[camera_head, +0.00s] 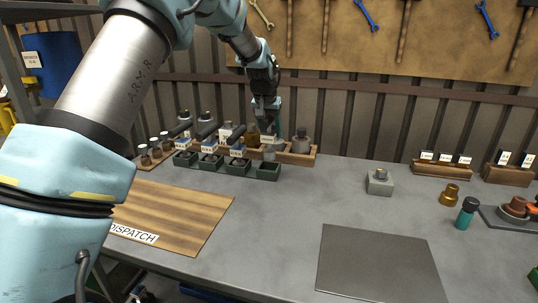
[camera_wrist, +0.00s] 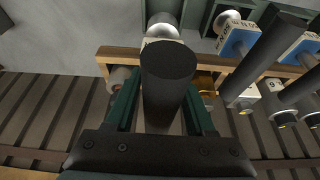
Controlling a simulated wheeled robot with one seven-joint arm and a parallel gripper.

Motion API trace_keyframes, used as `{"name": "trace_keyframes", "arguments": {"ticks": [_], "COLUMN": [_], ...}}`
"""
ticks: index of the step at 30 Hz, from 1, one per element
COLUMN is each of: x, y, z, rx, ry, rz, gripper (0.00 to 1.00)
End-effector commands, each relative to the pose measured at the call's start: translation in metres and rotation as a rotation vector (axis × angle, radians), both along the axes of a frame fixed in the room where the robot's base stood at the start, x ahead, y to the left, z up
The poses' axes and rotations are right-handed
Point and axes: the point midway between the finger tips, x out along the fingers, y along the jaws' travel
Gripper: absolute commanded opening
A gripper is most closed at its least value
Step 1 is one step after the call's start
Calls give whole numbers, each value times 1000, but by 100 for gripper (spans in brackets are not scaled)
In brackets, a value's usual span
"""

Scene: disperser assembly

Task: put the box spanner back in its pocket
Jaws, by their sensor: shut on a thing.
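My gripper (camera_head: 266,120) is over the wooden rack (camera_head: 301,159) at the back of the bench. In the wrist view its two green fingers (camera_wrist: 162,112) are shut on the dark round handle of the box spanner (camera_wrist: 168,68). The spanner's bright metal end (camera_wrist: 163,24) shows beyond the handle, close to the rack's edge. In the head view the spanner is hard to make out at the fingers. The rack also shows in the wrist view (camera_wrist: 118,54). The pocket under the spanner is hidden by the handle and fingers.
Dark-handled tools with labels stand close by in the wrist view, one nearest (camera_wrist: 262,62). Small green bins (camera_head: 268,172) line the rack's front. A grey round part (camera_head: 301,143) and a brass part (camera_head: 253,135) flank the gripper. The bench front is mostly clear around a grey plate (camera_head: 380,265).

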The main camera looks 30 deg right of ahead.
Motion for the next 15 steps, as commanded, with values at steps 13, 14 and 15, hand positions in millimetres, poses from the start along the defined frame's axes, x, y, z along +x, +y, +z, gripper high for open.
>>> {"name": "trace_keyframes", "arguments": {"ticks": [13, 14, 15], "x": [0, 0, 0], "y": [0, 0, 0], "z": [-42, -46, -52], "rx": [-1, -1, -1], "ry": [-1, -1, -1], "rz": [0, 0, 0], "gripper": [0, 0, 0]}}
